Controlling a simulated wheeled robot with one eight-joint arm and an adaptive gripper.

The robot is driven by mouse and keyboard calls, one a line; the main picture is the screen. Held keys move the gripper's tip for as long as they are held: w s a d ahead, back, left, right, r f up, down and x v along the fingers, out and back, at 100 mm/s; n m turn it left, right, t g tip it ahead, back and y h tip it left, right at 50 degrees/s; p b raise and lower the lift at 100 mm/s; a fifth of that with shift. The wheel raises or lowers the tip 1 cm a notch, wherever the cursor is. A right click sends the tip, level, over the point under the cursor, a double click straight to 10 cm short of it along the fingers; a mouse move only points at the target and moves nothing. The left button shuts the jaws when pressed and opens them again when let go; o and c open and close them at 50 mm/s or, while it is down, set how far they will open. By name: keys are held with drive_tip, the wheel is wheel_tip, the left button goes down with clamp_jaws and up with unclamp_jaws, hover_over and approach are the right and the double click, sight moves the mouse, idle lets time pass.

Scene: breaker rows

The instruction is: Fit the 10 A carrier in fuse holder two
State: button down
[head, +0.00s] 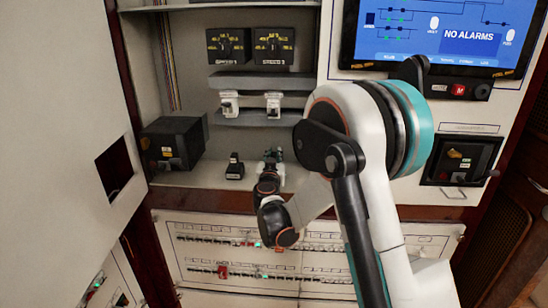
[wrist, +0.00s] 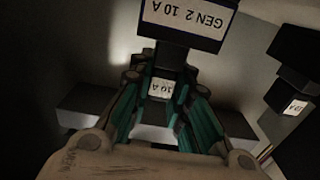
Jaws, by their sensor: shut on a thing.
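My gripper (head: 271,160) is low in front of the cabinet's shelf in the head view. In the wrist view its teal-padded fingers (wrist: 160,82) are shut on the handle of a black carrier (wrist: 172,58). The carrier's white label reads "GEN 2 10 A", upside down, and a smaller "10 A" label shows between the fingers. In the head view my gripper mostly hides this carrier. Two white fuse holders (head: 228,103) (head: 273,104) sit side by side on a grey rail, above my gripper and apart from it. I cannot read their numbers.
A second black carrier (head: 235,167) stands on the shelf left of my gripper; it also shows in the wrist view (wrist: 297,82). A black box (head: 174,142) sits farther left. Breaker rows (head: 245,240) lie below.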

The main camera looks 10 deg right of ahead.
drive_tip(key=shift+f, duration=0.4)
drive_tip(key=c, duration=1.4)
unclamp_jaws()
drive_tip(key=v, duration=1.2)
drive_tip(key=shift+r, duration=0.1)
drive_tip(key=s+d+r+g, duration=0.2)
drive_tip(key=s+d+g, duration=0.15)
drive_tip(key=s, duration=0.35)
drive_tip(key=s+d+r+g, duration=0.25)
drive_tip(key=s+d, duration=0.25)
drive_tip(key=s, duration=0.3)
drive_tip(key=s+a+f+n+g+y, duration=0.1)
drive_tip(key=s+y, duration=0.1)
drive_tip(key=s, duration=0.5)
drive_tip(key=s+a+f+n+g+y, duration=0.1)
drive_tip(key=s+a+f, duration=0.1)
drive_tip(key=s, duration=0.4)
drive_tip(key=s+a+f+n+g+y, duration=0.1)
drive_tip(key=s+g+y, duration=0.1)
drive_tip(key=s, duration=0.5)
drive_tip(key=shift+s+a+f+n+y, duration=0.15)
drive_tip(key=shift+s+a+n+y, duration=0.15)
drive_tip(key=shift+s+a, duration=0.05)
